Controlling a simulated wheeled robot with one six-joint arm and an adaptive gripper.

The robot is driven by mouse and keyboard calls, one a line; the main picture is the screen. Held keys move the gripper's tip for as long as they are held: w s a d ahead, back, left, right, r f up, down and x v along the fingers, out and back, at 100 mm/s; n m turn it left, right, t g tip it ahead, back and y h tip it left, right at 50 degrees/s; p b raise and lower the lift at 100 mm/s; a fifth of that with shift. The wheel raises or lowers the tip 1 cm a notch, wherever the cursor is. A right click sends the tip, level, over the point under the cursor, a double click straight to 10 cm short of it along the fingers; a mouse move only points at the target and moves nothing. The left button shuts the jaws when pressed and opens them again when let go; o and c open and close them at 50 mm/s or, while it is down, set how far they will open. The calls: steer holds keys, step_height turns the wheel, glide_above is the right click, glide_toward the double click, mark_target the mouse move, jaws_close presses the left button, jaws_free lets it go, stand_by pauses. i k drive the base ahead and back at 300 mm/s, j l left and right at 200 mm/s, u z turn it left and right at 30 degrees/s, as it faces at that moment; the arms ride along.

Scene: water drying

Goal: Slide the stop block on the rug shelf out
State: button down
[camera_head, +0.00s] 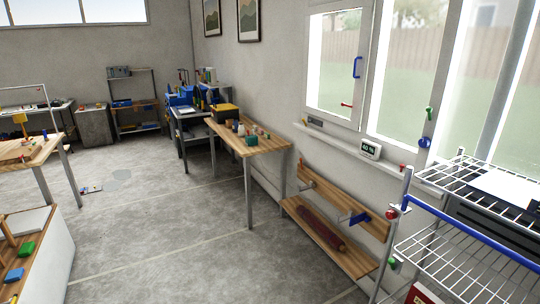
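The rug shelf (361,263) is a low wooden ledge with a wooden back board, on the wall under the window at right of centre. A dark red rolled rug (321,228) lies along it. A blue piece (356,219) sticks out from the back board beside the rug, over the ledge. A small greenish piece shows at the rug's near end. I cannot tell for sure which of these is the stop block. My gripper is not in view.
A wire rack (445,264) with a blue front bar (465,228) stands close at right, near the shelf's near end. A wooden table (263,143) stands beyond the shelf. The grey floor (190,240) left of the shelf is open. A white cabinet (45,262) stands at left.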

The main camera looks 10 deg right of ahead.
mark_target(360, 217)
steer(key=i, duration=1.9)
steer(key=i+z, duration=0.1)
steer(key=i, duration=0.5)
steer(key=i+j+z, duration=0.1)
steer(key=i, duration=0.5)
steer(key=i+j+z, duration=0.1)
steer(key=i, duration=0.5)
steer(key=i+j+z, duration=0.3)
steer(key=i, duration=0.2)
